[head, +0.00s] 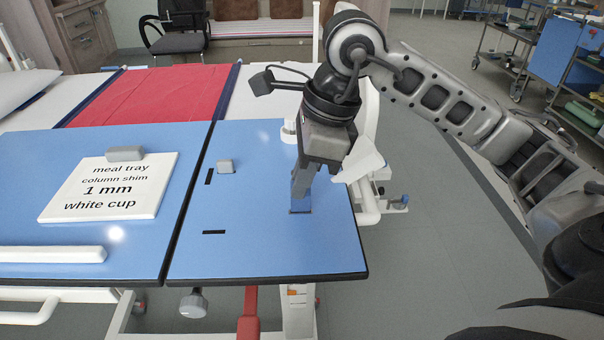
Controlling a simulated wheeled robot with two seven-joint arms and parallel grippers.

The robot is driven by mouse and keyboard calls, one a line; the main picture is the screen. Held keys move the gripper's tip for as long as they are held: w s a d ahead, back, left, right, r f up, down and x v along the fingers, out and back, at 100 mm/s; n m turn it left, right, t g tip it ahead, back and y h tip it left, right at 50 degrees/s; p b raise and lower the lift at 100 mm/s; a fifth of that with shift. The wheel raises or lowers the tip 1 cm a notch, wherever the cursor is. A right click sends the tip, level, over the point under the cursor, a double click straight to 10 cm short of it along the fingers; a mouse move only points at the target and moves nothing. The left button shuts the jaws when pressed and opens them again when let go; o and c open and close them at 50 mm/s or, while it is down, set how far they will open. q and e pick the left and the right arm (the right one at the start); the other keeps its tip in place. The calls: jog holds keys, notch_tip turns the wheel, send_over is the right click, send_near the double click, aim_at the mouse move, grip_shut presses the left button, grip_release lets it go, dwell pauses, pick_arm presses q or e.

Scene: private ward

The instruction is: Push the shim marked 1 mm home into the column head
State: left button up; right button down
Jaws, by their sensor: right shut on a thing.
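My right gripper (301,190) points straight down over the right part of the blue overbed table (260,250). It is shut on a small bluish piece (301,205), whose lower end meets a dark reddish-edged patch on the tabletop. I cannot read a marking on this piece, nor tell how deep it sits; the fingers hide most of it. A white card (110,188) on the left part reads "meal tray, column shim, 1 mm, white cup". My left gripper is not in view.
A small grey block (226,167) and two black slots (209,176) (214,232) lie left of the gripper. A grey piece (125,154) rests on the card's top edge. A white bar (52,254) lies at the front left. A white cup-like thing (289,131) stands behind the gripper.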

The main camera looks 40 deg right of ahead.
jog(key=shift+f, duration=0.2)
jog(key=shift+f+b, duration=1.65)
jog(key=shift+b, duration=0.15)
jog(key=c, duration=1.4)
grip_release()
jog(key=shift+r, duration=0.1)
